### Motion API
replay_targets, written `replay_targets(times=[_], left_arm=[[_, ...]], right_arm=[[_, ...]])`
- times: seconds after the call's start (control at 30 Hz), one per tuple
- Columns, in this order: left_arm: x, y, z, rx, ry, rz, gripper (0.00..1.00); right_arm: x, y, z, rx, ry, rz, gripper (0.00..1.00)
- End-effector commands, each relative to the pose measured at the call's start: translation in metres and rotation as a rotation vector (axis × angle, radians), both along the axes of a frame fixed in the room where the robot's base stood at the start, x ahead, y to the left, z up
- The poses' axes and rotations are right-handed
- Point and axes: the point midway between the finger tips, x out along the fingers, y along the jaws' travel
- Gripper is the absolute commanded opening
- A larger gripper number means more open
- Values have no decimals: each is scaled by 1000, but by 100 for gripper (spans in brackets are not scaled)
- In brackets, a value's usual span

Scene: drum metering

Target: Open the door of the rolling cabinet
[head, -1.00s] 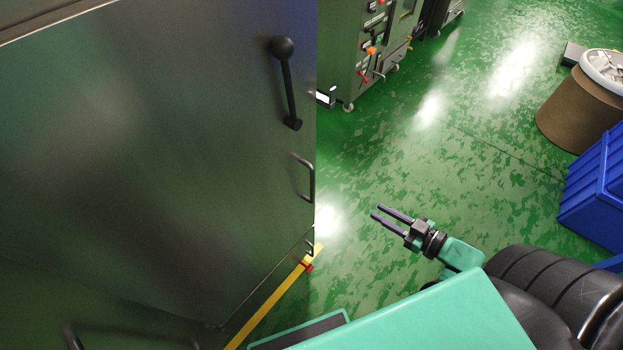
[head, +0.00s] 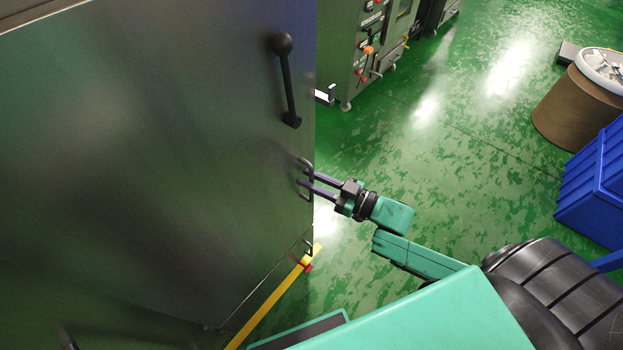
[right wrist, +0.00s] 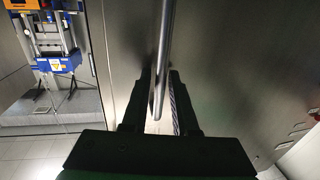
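The cabinet (head: 150,150) is a large dark metal body filling the left of the head view. Its door looks flat and closed there. A thin bar handle (head: 310,178) is near the cabinet's right edge, below a long black lever handle (head: 288,85). My right gripper (head: 302,175) is at the bar handle, coming from the right, with its fingers pointing at the door. In the right wrist view, the upright handle bar (right wrist: 165,55) runs between the two parted fingers of my right gripper (right wrist: 162,95). Contact with the bar cannot be told.
A smaller handle (head: 308,247) sits lower on the cabinet's edge. A machine with levers (head: 365,50) stands behind. A brown drum (head: 575,110) and a blue bin (head: 592,190) stand at right. The green floor between is clear.

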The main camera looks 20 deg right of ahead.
Motion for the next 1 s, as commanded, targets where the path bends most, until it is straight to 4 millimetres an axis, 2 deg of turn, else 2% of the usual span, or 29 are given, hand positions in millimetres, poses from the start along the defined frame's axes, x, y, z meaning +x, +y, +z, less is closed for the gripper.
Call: replay_targets(times=[0.17,0.23,0.27,1.0], left_arm=[[0,0,0,0,0,0,0],[0,0,0,0,-1,0,0],[0,0,0,0,-1,0,0],[0,0,0,0,-1,2,0]], right_arm=[[0,0,0,0,0,0,27],[0,0,0,0,0,0,4],[0,0,0,0,0,0,0],[-1,0,0,1,1,0,0]])
